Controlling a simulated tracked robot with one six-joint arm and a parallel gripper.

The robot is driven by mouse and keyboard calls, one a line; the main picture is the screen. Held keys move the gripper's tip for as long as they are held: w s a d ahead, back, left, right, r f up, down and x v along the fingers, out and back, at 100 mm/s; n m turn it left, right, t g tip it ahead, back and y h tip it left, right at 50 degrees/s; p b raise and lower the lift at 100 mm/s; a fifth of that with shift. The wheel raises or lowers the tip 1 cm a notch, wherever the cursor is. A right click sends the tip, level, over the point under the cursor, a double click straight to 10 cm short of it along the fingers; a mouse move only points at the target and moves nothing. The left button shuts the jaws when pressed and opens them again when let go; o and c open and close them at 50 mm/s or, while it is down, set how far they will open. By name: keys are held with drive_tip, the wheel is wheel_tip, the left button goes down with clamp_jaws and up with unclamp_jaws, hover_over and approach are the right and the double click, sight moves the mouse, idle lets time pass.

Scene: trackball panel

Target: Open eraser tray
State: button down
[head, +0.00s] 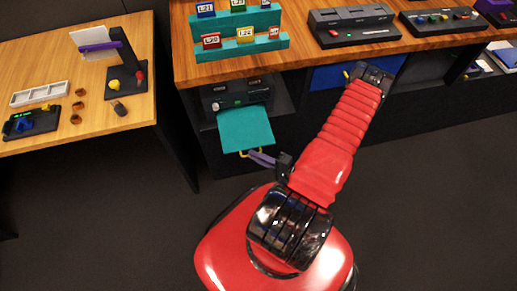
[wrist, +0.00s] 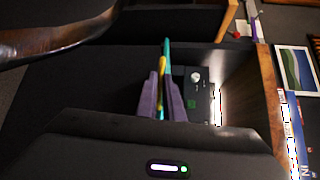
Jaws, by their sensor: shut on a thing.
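The eraser tray (head: 246,128) is a flat teal tray that sticks out from a dark unit (head: 236,93) under the wooden counter. Its yellow handle (head: 243,154) is at its front edge. My gripper (head: 254,154) has purple fingers and is at that handle. In the wrist view, the purple fingers of my gripper (wrist: 161,76) are shut around the yellow handle (wrist: 162,66). The teal tray (wrist: 167,47) shows there edge-on, just beyond the handle. The inside of the tray is not clear to see.
The wooden counter (head: 300,65) above carries a teal card stand (head: 240,43) and dark consoles (head: 352,26). A wooden table (head: 60,75) at left holds a white tray (head: 39,93) and small parts. The dark floor (head: 430,190) at right is clear.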

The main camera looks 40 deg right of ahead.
drive_tip(key=shift+s+a+f, duration=0.1)
drive_tip(key=shift+s+f, duration=0.05)
drive_tip(key=shift+s, duration=0.1)
drive_tip(key=c, duration=1.9)
unclamp_jaws()
drive_tip(key=v, duration=1.3)
drive_tip(key=shift+s, duration=0.35)
